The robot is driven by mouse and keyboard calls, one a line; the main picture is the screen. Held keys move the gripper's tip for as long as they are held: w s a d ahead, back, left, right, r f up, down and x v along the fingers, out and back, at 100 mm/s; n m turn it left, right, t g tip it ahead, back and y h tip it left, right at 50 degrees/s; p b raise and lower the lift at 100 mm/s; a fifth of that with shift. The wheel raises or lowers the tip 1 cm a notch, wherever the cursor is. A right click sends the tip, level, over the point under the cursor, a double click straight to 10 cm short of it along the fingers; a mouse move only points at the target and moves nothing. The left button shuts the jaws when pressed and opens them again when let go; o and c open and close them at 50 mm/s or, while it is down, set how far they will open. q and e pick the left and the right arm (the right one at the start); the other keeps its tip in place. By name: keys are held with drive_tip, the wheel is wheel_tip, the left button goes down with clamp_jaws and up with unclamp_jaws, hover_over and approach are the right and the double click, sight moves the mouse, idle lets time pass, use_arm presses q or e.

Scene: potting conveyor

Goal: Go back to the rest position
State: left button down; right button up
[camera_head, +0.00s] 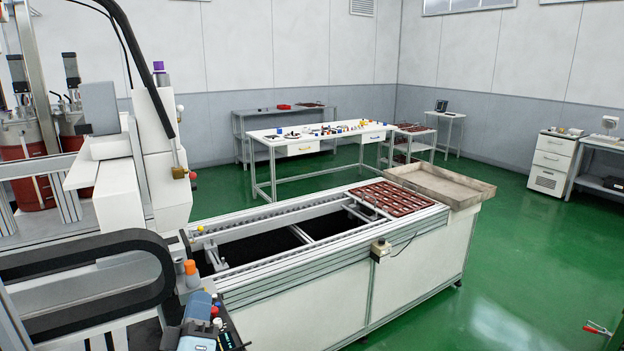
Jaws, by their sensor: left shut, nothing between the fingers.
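My left gripper (212,322) is hard to make out at the bottom left, among blue, white and dark parts beside the near end of the conveyor (300,309). It is shut with nothing held. Its fingertips do not show clearly. My right gripper is not in view. Brown-red trays (392,198) lie at the far end of the conveyor, well away from my left gripper.
A potting machine (150,175) fills the left side, with a black cable chain (95,240). An empty grey-brown bin (441,184) stands at the conveyor's far end. A white workbench (315,140) holds small parts behind.

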use_arm(q)
drive_tip(key=s+d+f+m+g+h, duration=0.15)
drive_tip(key=s+f+m+g, duration=0.3)
drive_tip(key=f, duration=0.45)
drive_tip(key=s+f+m+g+h, duration=0.25)
drive_tip(key=s+f+m, duration=0.2)
drive_tip(key=f, duration=0.55)
drive_tip(key=s+f+m+g+y, duration=0.1)
drive_tip(key=s+f+m+g, duration=0.2)
drive_tip(key=s+f, duration=1.1)
drive_tip(key=s+a+g, duration=0.1)
drive_tip(key=s+g, duration=0.1)
drive_tip(key=g, duration=0.1)
drive_tip(key=shift+s+m+g+p, duration=0.25)
drive_tip(key=shift+m+g+p, duration=0.15)
